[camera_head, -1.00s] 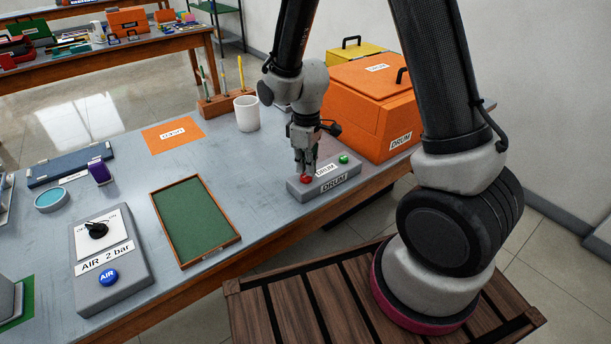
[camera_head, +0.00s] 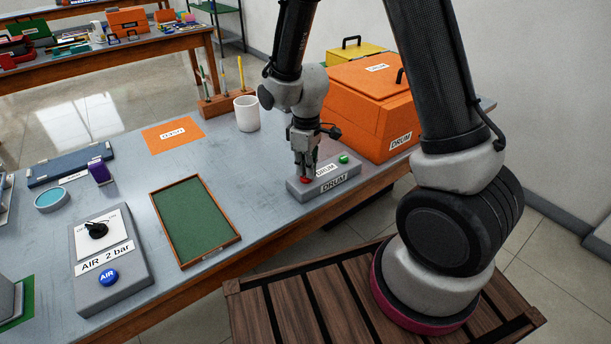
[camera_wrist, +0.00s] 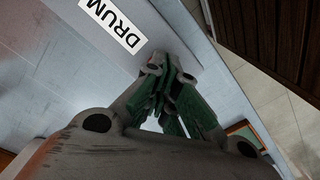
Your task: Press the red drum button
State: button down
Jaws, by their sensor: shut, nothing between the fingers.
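The grey DRUM button box (camera_head: 322,182) lies on the workbench in front of the orange drum. The red button (camera_head: 304,180) is at its left end, and a green button (camera_head: 343,159) is at its right end. My gripper (camera_head: 303,176) is shut and points down, with its tips at the top of the red button. They look in contact, but the tips partly hide the button. In the wrist view my gripper (camera_wrist: 178,85) has its fingers together over the box, whose DRUM label (camera_wrist: 112,22) shows; the red button is hidden there.
The orange drum (camera_head: 372,105) stands just behind the box. A white mug (camera_head: 247,113) and a rack of tools (camera_head: 222,104) stand farther back. A green-lined tray (camera_head: 195,221) and the AIR panel (camera_head: 110,255) lie to the left. Bare bench lies between tray and box.

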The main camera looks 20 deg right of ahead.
jog(key=shift+f, duration=0.45)
dwell(0.3)
jog(key=shift+r, duration=2.85)
